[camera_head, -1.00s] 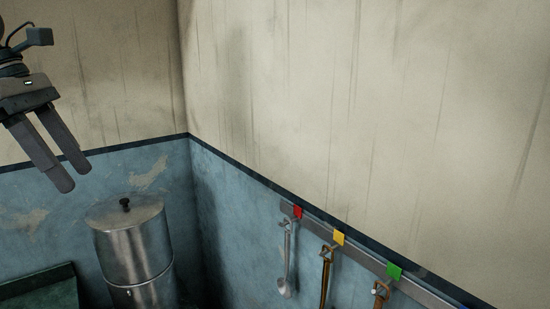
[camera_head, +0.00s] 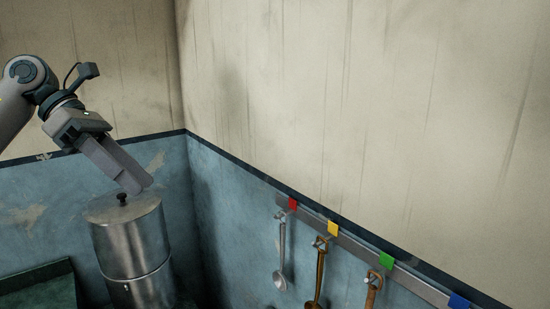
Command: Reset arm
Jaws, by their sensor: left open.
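My left gripper (camera_head: 138,188) comes in from the left, with its fingers pointing down and to the right. Its fingers overlap in this view, and nothing shows between them. The fingertips appear just above and to the right of the black knob on the lid of a metal pot (camera_head: 128,245). I cannot tell whether they touch it. My right gripper is not in view.
A rail (camera_head: 350,245) on the right wall has red, yellow, green and blue tags. A ladle (camera_head: 281,255) and other utensils, one brass-coloured (camera_head: 319,275), hang below it. A dark green box-like thing (camera_head: 40,285) is at lower left. The upper wall is bare.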

